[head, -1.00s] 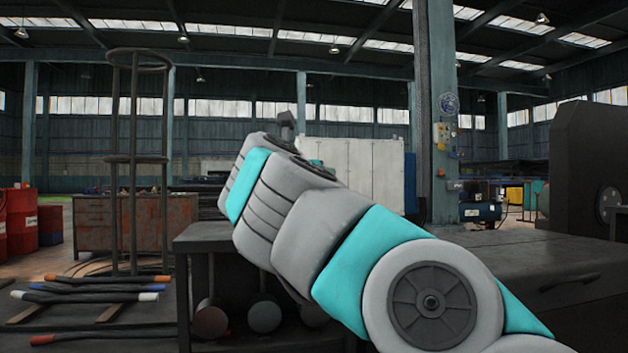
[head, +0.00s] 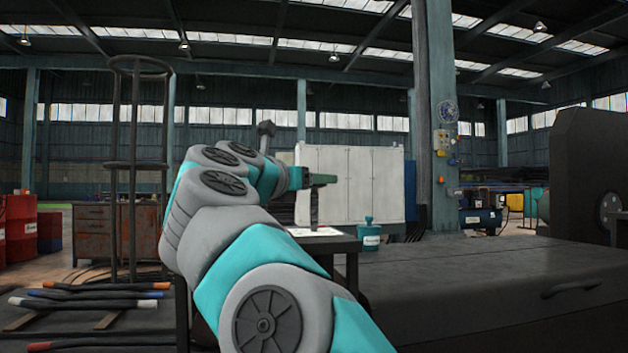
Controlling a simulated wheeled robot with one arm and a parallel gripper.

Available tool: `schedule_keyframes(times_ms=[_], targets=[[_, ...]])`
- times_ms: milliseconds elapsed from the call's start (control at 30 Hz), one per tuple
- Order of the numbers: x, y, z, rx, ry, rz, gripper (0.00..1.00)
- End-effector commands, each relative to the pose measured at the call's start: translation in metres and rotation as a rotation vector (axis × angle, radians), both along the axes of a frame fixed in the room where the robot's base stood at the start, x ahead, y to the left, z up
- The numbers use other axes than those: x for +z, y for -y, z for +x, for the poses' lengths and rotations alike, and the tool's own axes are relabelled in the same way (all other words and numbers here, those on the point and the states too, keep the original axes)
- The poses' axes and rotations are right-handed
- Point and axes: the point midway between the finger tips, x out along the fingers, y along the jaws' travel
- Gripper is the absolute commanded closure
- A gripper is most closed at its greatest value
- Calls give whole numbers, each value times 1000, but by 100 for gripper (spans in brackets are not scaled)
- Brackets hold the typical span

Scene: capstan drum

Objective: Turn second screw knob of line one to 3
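My gripper (head: 322,180) is at the far end of my bent grey and teal arm, near the middle of the head view. It shows small and side-on, above the dark table (head: 347,246). A dark upright shape (head: 314,207) shows directly below it; I cannot tell whether this is a finger or a separate thing. Whether the gripper is open or shut cannot be made out. No screw knob or line of knobs can be made out in the head view.
A white sheet (head: 316,232) lies on the table. A teal canister (head: 370,236) stands at its right. A wide dark bench (head: 490,280) fills the right. Dark rods (head: 95,292) lie at left by a tall rack (head: 135,170). White cabinets (head: 350,180) stand behind.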

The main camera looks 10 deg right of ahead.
Motion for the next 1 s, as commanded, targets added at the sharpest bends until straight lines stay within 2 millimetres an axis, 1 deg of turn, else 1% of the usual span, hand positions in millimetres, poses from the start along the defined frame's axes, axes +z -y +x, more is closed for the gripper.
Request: schedule_keyframes(times_ms=[33,167,200,433,467,1000], targets=[[-4,2,1,-4,-8,5,92],[-4,2,1,-4,-8,5,92],[-4,2,1,-4,-8,5,34],[-2,1,0,-2,-4,3,9],[-2,1,0,-1,-4,2,7],[0,0,0,23,-1,0,7]])
